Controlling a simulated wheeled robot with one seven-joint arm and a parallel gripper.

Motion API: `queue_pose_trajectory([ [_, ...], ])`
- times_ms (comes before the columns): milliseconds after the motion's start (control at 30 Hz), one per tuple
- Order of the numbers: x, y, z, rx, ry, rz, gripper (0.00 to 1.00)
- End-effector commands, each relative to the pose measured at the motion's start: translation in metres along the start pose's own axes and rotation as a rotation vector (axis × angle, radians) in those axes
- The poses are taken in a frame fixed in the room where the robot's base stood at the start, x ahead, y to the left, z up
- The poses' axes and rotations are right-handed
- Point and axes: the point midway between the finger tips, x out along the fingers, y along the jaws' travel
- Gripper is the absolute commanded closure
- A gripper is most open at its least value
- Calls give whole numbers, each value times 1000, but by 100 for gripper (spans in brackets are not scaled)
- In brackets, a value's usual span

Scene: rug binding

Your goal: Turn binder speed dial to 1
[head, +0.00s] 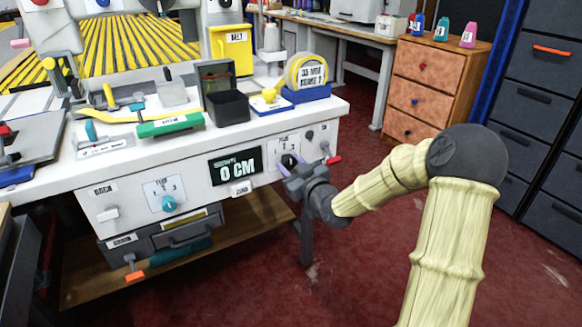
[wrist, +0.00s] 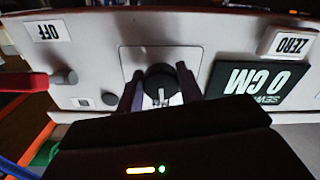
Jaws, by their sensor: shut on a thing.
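A round black dial (head: 288,160) sits on the white front panel of the machine, below a number plate (head: 284,145), right of the display. In the wrist view the same dial (wrist: 161,79) stands on its pale plate, with a light mark pointing down in that upside-down picture. My gripper (head: 292,167) is at the panel, its purple fingers on either side of the dial. The wrist view shows my gripper (wrist: 160,88) shut on the dial's sides. The plate's numbers are mostly hidden or too small to read there.
A display (head: 235,167) reading 0 CM and a ZERO button (head: 241,188) are left of the dial. A teal dial (head: 169,203) with its own number plate is farther left. A red-handled lever (head: 333,160) sits close on the right. Red floor is open in front.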

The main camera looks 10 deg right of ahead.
Motion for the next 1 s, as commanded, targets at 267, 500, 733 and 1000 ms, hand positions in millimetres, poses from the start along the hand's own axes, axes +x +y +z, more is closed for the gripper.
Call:
queue_pose_trajectory([
  [267,0,-1,2,-189,2,-1,86],
  [500,0,0,2,-396,3,0,86],
  [733,0,1,2,-572,1,-1,86],
  [1000,0,2,0,-691,1,0,86],
])
